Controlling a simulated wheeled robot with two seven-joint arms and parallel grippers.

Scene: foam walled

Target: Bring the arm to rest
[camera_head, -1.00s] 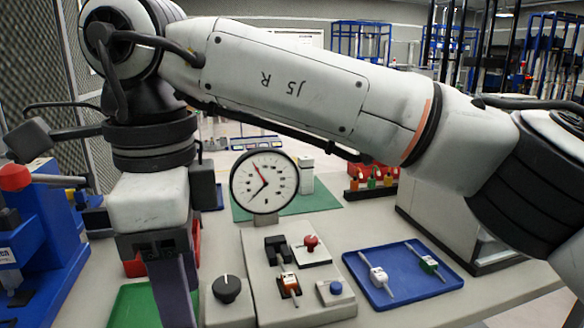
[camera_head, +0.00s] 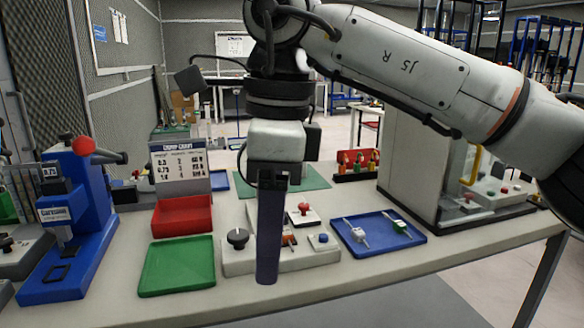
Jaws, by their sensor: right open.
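My right arm (camera_head: 400,62) reaches in from the right, bent at an elbow above the table. Its right gripper (camera_head: 268,268) hangs straight down over the grey control panel (camera_head: 325,256), between the black knob and the blue button. The gripper shows side-on, so one finger covers the other; it is open, and I see nothing held. It hides part of the panel and the ground behind it. My left gripper is not in view.
A green tray (camera_head: 178,268), a red bin (camera_head: 183,214) and a blue press-like machine (camera_head: 75,225) stand left. A blue tray (camera_head: 408,238) with two small parts lies right. A large white cabinet (camera_head: 410,160) stands behind it. Bare table shows along the front edge.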

